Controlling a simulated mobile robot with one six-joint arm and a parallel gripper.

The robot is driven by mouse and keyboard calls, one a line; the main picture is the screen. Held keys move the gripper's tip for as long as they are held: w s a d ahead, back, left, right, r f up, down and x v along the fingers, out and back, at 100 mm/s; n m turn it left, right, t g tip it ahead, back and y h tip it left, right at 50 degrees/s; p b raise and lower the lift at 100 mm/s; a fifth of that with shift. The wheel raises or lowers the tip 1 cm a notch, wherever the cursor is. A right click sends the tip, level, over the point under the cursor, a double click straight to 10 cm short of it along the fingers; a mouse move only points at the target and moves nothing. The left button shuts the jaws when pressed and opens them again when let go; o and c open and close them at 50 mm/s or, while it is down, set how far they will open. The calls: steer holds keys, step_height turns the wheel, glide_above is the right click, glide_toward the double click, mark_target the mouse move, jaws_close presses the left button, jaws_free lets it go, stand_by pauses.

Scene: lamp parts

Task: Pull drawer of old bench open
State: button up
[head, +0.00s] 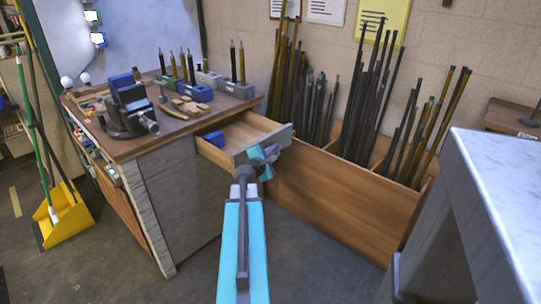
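The old bench (180,190) stands at centre left in the head view, with a worn brown top and grey plank sides. Its drawer (232,140) is pulled part way out on the right side, with a wooden inside and a grey front panel. A blue object (213,138) sits in the drawer near the bench. My gripper (265,155), with light blue parts, is at the drawer front, near its middle. The handle is hidden behind the gripper. I cannot tell whether the fingers are closed on it.
A wooden bin (335,200) of long dark rods stands right of the drawer. A vise (130,108) and small blocks sit on the bench top. A grey-white table (505,185) is at the right. A yellow dustpan (62,215) stands at left. Floor between is clear.

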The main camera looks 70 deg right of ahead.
steer(key=shift+w+a, duration=0.15)
steer(key=shift+a, duration=0.05)
steer(key=p+v, duration=0.2)
steer(key=v, duration=0.3)
steer(key=shift+a+r, duration=0.25)
steer(key=shift+a, duration=0.05)
steer(key=p+v, duration=0.2)
steer(key=p, duration=0.6)
steer(key=shift+a+r, duration=0.1)
steer(key=shift+a, duration=0.1)
steer(key=shift+a, duration=0.1)
steer(key=p+v, duration=0.5)
steer(key=p, duration=0.5)
stand_by(0.6)
stand_by(0.6)
